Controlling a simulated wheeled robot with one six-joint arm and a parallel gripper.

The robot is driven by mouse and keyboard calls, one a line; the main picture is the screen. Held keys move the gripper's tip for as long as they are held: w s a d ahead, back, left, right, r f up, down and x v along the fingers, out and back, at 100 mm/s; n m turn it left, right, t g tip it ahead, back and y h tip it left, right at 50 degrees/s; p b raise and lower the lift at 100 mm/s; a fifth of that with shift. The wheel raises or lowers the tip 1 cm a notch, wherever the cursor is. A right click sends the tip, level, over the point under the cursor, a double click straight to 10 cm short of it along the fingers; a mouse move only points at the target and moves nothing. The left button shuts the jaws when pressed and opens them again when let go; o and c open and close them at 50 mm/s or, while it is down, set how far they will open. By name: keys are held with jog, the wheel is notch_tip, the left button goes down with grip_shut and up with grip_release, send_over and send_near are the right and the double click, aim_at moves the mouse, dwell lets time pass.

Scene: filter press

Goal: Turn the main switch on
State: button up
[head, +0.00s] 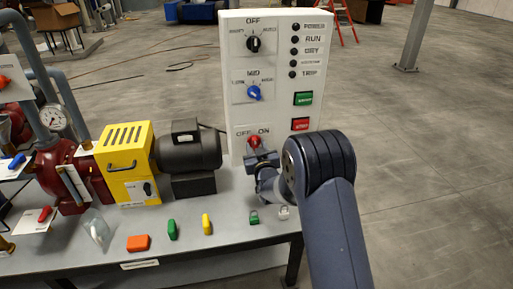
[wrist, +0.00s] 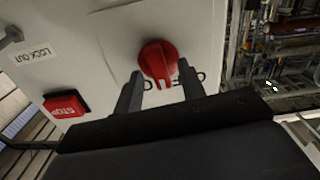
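The main switch is a red rotary knob (head: 254,141) low on the white control panel (head: 234,112), with OFF and ON lettered above it. In the wrist view the red knob (wrist: 158,60) has a white mark on its lower edge, near lettering partly hidden by my fingers. My gripper (head: 259,157) is just in front of the knob. In the wrist view my gripper (wrist: 160,84) has its two fingers apart, one on each side of the knob's lower part. A small gap seems to show at each side; contact is not clear.
A red STOP button (wrist: 66,104) lies to the left in the wrist view. The panel also has a blue knob (head: 254,92), a black knob (head: 254,44) and a green button (head: 303,99). A black motor (head: 188,150) and yellow box (head: 126,163) stand left on the bench.

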jog(key=shift+c, duration=0.5)
grip_shut()
jog(key=shift+f+m+b, duration=0.15)
jog(key=shift+m+b, duration=0.15)
jog(key=shift+b, duration=0.45)
jog(key=m+b, duration=0.1)
jog(key=b, duration=0.2)
jog(key=shift+f+m+b, duration=0.2)
jog(key=shift+m+b, duration=0.1)
jog(key=shift+b, duration=0.05)
jog(key=m+b, duration=0.3)
jog(key=b, duration=0.2)
jog(key=m+b, duration=0.3)
jog(key=b, duration=0.3)
jog(key=shift+d+r+m, duration=0.1)
jog(key=shift+d+m, duration=0.1)
jog(key=shift+m, duration=0.2)
jog(key=shift+r+m+b, duration=0.1)
jog(key=shift+m+b, duration=0.5)
jog(key=shift+b, duration=0.15)
jog(key=shift+r, duration=0.1)
